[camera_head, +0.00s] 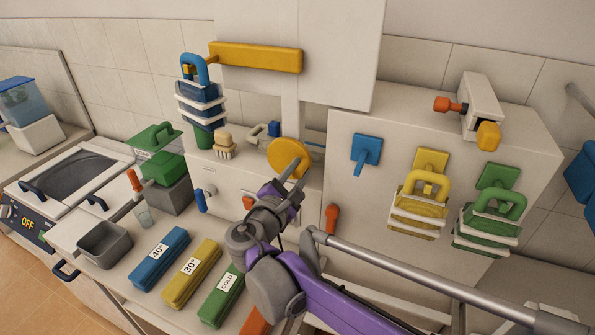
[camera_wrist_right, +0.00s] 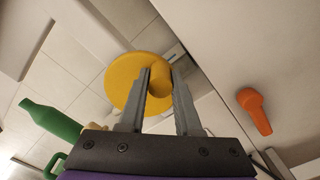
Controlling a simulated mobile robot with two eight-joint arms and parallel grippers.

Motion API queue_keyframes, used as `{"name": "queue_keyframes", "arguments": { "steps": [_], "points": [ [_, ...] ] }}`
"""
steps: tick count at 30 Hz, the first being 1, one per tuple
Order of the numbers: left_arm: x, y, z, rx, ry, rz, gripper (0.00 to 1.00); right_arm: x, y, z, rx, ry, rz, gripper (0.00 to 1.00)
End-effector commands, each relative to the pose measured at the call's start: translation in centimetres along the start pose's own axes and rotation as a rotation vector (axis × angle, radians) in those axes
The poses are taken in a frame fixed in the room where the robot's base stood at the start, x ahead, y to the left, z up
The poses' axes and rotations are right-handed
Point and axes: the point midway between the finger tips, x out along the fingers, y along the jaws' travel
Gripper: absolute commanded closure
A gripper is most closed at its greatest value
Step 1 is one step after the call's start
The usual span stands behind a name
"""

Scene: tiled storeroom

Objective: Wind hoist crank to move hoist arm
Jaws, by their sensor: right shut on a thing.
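The yellow disc crank (camera_head: 286,154) stands at the front of the white cabinet, below the hoist post. It also shows in the right wrist view (camera_wrist_right: 122,83). My right gripper (camera_head: 296,182) is at the crank, shut on its stubby yellow handle (camera_wrist_right: 161,98), with a finger on either side. The fingers partly hide the handle. The yellow hoist arm (camera_head: 255,57) points left from the post. A blue hook (camera_head: 190,62) hangs at its left end with a stack of blue cloths and white bands (camera_head: 201,103) below it. My left gripper is not in view.
A wooden brush (camera_head: 224,146) and a green can are left of the crank. An orange lever (camera_head: 331,218) sticks out right of it. Yellow and green hanging stacks (camera_head: 417,211) are farther right. Blue, yellow and green labelled blocks (camera_head: 159,258) lie on the front counter.

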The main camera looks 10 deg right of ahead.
Motion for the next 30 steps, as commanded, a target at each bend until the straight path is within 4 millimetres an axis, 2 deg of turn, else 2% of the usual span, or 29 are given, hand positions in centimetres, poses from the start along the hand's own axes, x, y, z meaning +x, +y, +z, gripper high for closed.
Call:
{"name": "queue_keyframes", "arguments": {
  "steps": [2,3,7,15,19,30],
  "points": [
    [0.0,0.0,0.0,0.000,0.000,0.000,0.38,0.0,-0.1,0.0,0.000,0.000,-0.003,1.00],
    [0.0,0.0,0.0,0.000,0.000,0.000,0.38,0.0,-0.1,0.0,0.000,0.000,-0.003,0.60],
    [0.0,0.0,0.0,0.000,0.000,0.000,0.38,0.0,-0.1,0.0,-0.001,0.000,-0.001,0.38],
    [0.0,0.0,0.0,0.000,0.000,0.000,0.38,0.0,0.0,0.0,-0.001,0.000,0.000,0.38],
    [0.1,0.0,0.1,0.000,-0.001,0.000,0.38,-0.9,0.0,-0.1,-0.001,0.001,0.001,0.38],
    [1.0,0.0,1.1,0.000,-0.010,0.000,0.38,-8.0,-0.1,-0.1,0.000,0.004,0.002,0.38]
  ]
}}
